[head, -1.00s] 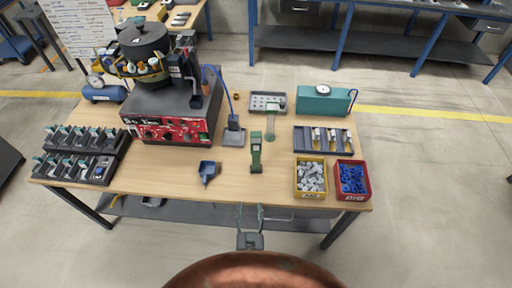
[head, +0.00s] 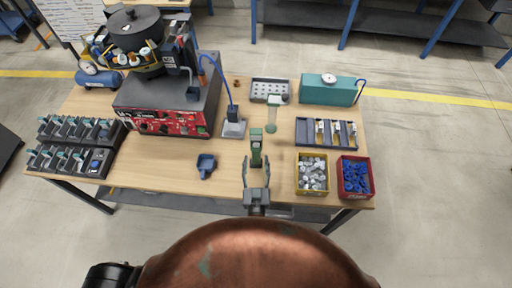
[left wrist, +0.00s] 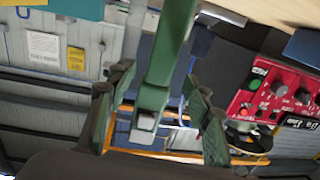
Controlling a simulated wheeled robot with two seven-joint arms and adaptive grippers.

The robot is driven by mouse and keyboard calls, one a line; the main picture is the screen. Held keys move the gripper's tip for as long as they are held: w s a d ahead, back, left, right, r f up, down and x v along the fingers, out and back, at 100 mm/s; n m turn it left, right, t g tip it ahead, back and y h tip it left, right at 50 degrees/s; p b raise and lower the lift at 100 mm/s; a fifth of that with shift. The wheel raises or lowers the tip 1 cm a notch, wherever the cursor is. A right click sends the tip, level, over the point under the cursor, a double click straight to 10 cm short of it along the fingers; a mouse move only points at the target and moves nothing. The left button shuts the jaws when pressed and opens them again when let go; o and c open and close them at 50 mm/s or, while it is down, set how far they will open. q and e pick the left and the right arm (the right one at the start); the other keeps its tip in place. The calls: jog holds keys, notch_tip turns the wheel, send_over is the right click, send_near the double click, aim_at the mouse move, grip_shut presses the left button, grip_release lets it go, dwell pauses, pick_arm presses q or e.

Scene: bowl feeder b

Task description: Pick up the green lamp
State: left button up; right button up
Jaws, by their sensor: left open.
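The green lamp (head: 256,147), as I take it, is a slim dark green upright thing near the front middle of the table. In the left wrist view a green post (left wrist: 168,50) fills the space between the fingers, with a small pale square part low on it. My left gripper (head: 257,171) is open just in front of the lamp in the head view. In the left wrist view its two fingers (left wrist: 157,82) stand on either side of the green post. I cannot tell whether they touch it. My right gripper is in neither view.
A pale green stand (head: 272,118) is close behind the lamp. A blue scoop (head: 206,166) lies to the left. A yellow bin (head: 312,188) and a red bin (head: 356,193) stand to the right. The red-fronted feeder (head: 166,123) is at the back left. Bare tabletop surrounds the scoop.

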pick_arm(q)
jog(key=shift+w+r, duration=0.2)
jog(key=shift+w, duration=0.55)
jog(key=shift+w+f, duration=0.1)
jog(key=shift+w, duration=0.3)
jog(key=shift+w+a, duration=0.1)
jog(key=shift+w, duration=0.1)
jog(key=shift+f, duration=0.1)
jog(key=c, duration=0.7)
grip_shut()
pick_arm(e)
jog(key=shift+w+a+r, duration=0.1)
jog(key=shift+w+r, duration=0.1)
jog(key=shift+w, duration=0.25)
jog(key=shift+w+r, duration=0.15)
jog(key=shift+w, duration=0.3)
